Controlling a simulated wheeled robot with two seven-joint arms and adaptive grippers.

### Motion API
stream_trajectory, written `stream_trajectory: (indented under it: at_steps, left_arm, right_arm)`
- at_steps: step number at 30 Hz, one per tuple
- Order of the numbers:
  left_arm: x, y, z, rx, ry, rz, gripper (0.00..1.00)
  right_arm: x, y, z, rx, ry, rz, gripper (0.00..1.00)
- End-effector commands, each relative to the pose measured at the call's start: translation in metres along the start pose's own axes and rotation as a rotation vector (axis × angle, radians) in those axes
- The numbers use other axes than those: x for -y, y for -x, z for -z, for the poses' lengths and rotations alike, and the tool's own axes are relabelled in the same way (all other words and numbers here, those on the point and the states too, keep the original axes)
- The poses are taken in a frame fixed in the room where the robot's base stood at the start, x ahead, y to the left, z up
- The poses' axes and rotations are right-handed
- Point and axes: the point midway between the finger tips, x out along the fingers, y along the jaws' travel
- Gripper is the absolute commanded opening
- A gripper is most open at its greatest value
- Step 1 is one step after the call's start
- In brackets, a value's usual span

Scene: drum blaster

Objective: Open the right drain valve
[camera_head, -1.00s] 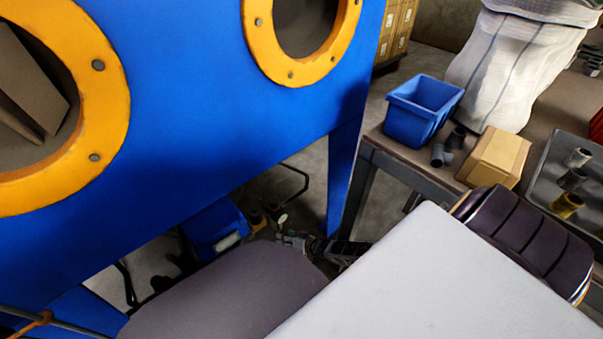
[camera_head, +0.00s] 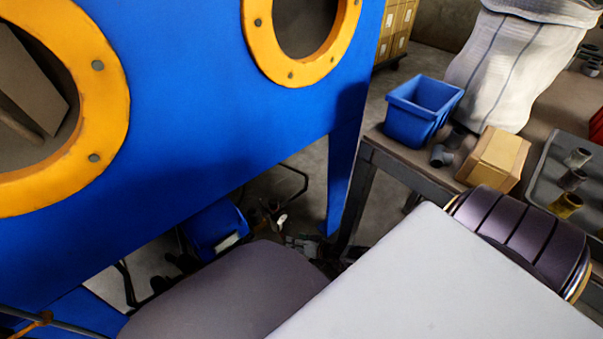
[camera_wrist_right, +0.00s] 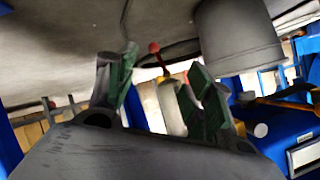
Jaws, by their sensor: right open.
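In the right wrist view my right gripper (camera_wrist_right: 158,88) is open, its two dark green-padded fingers apart and pointing up toward the cabinet's underside. A small lever with a red knob (camera_wrist_right: 154,47) shows beyond and between the fingertips. A pale cylinder (camera_wrist_right: 172,106) stands below it, partly covered by the right finger. Nothing is seen gripped. Which part is the right drain valve, I cannot tell for sure; the red-knobbed lever looks likeliest. In the head view small fittings with a pale tip (camera_head: 281,220) show under the blue cabinet (camera_head: 200,110). My left gripper is not in view.
A wide grey cylinder (camera_wrist_right: 240,42) hangs from the underside right of the fingers. A blue box (camera_wrist_right: 290,130) is at the lower right. The cabinet's slanted leg (camera_head: 343,180) and a bench with a blue bin (camera_head: 420,108) and a carton (camera_head: 495,158) stand to the right.

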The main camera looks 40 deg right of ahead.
Motion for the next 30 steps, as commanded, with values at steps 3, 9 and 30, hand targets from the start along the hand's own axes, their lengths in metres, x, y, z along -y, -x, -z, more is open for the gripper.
stream_trajectory:
  at_steps: [3, 9, 30]
  left_arm:
    - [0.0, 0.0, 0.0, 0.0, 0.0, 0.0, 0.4]
    - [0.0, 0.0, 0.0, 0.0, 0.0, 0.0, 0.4]
    - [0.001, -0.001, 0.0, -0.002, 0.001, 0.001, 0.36]
  right_arm:
    - [-0.001, 0.009, -0.001, 0.001, -0.002, -0.001, 0.52]
    - [-0.001, 0.02, 0.0, 0.0, -0.002, -0.001, 0.52]
    - [0.001, 0.025, 0.0, 0.001, 0.0, 0.0, 0.52]
